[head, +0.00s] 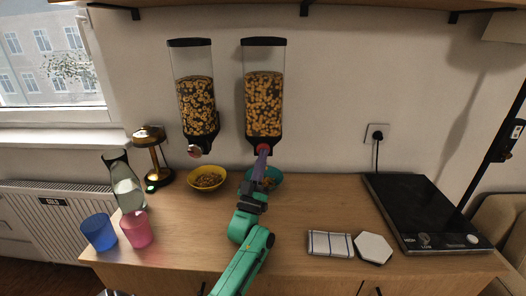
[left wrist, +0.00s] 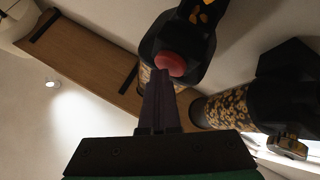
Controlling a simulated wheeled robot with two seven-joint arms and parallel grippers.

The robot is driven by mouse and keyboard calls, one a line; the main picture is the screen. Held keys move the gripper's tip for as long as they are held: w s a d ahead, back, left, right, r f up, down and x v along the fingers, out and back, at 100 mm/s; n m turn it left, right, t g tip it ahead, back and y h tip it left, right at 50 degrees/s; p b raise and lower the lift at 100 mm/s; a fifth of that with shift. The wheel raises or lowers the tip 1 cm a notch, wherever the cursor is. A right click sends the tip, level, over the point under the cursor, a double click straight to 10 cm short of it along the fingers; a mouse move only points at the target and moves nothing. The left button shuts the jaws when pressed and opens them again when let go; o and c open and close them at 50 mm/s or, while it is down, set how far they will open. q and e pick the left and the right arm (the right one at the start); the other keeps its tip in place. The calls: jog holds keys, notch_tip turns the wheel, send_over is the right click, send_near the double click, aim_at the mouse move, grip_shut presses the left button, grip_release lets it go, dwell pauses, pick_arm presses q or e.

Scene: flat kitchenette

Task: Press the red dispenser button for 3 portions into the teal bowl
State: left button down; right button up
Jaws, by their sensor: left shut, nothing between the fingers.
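Two cereal dispensers hang on the wall. The right dispenser (head: 264,95) has a red button (head: 263,149) low on its front, which also shows in the left wrist view (left wrist: 170,64). The teal bowl (head: 279,177) stands below it, partly hidden by my left gripper, with some cereal visible inside. My left gripper (head: 262,158) is shut and empty, its purple fingers pointing up at the red button. In the left wrist view the fingertips (left wrist: 159,77) overlap the button's lower edge; I cannot tell whether they touch it. My right gripper is not in view.
The left dispenser (head: 195,95) hangs above a yellow bowl (head: 191,180) of cereal. A brass lamp (head: 150,140), a carafe (head: 125,185), a pink cup (head: 136,230) and a blue cup (head: 98,232) stand left.

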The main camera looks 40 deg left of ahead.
pick_arm(q)
jog(key=shift+s+d+p, duration=0.45)
jog(key=shift+s+d, duration=0.1)
jog(key=shift+s, duration=0.2)
jog(key=s+d+p, duration=0.1)
jog(key=s, duration=0.1)
jog(key=s+d+p, duration=0.1)
jog(key=s+d, duration=0.1)
jog(key=shift+p, duration=0.4)
jog(key=shift+f, duration=0.1)
dwell(0.4)
